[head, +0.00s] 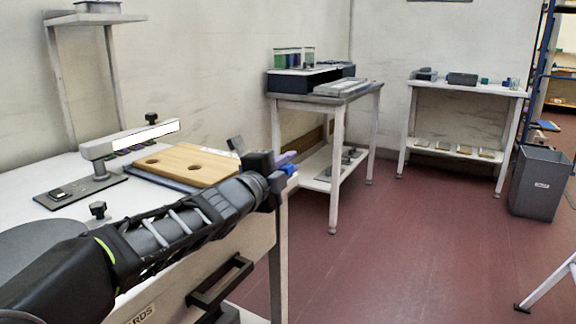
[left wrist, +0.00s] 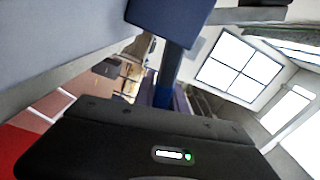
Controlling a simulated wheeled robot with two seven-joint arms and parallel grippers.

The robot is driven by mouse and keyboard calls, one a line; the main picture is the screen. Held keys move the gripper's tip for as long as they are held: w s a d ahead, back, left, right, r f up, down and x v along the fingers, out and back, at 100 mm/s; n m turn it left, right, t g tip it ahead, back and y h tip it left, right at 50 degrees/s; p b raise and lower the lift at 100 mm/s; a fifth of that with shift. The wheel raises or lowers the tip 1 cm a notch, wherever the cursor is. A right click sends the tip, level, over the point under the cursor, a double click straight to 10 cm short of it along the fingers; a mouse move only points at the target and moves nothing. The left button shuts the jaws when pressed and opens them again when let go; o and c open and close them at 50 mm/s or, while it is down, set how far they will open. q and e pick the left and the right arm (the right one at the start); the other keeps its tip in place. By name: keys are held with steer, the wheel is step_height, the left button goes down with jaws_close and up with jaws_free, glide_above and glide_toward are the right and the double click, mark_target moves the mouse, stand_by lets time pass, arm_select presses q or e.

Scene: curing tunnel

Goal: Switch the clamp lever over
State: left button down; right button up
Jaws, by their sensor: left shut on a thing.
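My left gripper (head: 272,172) is at the right edge of the white bench, beyond the wooden board. It is shut on what looks like the clamp lever (head: 290,170), of which only a small blue part shows beside the jaws. The gripper and wrist hide the rest, so I cannot tell which way the lever lies. In the left wrist view a narrow blue bar (left wrist: 168,75) runs down behind the dark gripper body. My right gripper is not in view.
The bench (head: 50,178) carries a wooden board (head: 188,160) with holes and a grey post with a white bar (head: 140,135). A drawer handle (head: 222,282) juts from its front. Side tables (head: 340,98) stand behind.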

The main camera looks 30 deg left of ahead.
arm_select(q)
steer(key=c, duration=1.4)
jaws_free()
steer(key=shift+f, duration=0.1)
steer(key=shift+o, duration=0.2)
steer(key=s+p, duration=0.2)
steer(key=s, duration=0.5)
steer(key=shift+s+d, duration=0.15)
steer(key=shift+s, duration=0.25)
